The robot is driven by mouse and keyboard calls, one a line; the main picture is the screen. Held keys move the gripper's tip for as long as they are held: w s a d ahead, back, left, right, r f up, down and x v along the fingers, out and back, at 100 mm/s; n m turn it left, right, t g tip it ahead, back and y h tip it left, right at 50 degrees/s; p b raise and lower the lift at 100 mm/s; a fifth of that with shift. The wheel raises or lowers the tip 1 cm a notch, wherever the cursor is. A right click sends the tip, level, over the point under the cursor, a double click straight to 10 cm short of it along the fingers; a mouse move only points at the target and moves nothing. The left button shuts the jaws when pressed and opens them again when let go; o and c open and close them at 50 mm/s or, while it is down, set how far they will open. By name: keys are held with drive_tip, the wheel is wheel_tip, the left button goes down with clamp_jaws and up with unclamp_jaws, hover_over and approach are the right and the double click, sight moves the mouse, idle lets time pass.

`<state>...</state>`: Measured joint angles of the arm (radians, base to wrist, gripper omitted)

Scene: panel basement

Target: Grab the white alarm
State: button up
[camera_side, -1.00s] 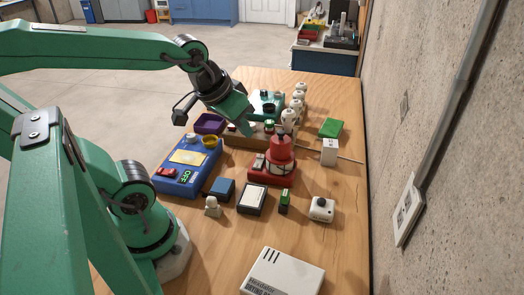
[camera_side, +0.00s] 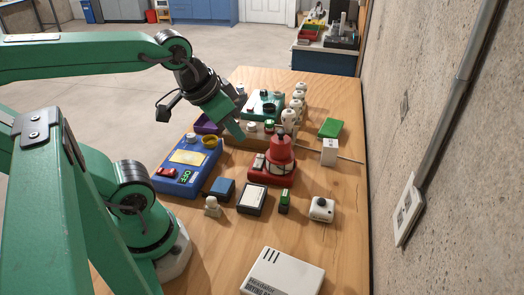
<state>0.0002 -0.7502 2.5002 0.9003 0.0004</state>
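No thing here is plainly marked as the white alarm. A small white box with a dark round knob (camera_side: 321,208) sits on the right of the wooden table. A small upright white box (camera_side: 329,152) stands behind it. A larger flat white box with dark slots and printed text (camera_side: 283,272) lies at the front. My gripper (camera_side: 236,131) points down over the back left of the table, above the rear devices and apart from these white boxes. Its green fingers overlap in this view, so their opening is hidden. I see nothing held.
A red device with a domed top (camera_side: 280,155) stands mid-table. A blue panel (camera_side: 186,172) is at left. Several white knobs (camera_side: 298,95) line the back, near a green block (camera_side: 331,128). The concrete wall (camera_side: 440,110) borders the right side. Bare wood (camera_side: 343,240) shows at front right.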

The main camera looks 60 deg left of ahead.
drive_tip(key=o, duration=1.4)
drive_tip(key=n+g, duration=0.5)
drive_tip(key=n, duration=0.3)
hover_over(323, 203)
drive_tip(key=f, duration=1.5)
drive_tip(key=shift+s+a, duration=0.15)
drive_tip(key=shift+a, duration=0.05)
drive_tip(key=shift+d+f+g, duration=0.2)
drive_tip(key=shift+f+g, duration=0.1)
drive_tip(key=shift+f, duration=1.4)
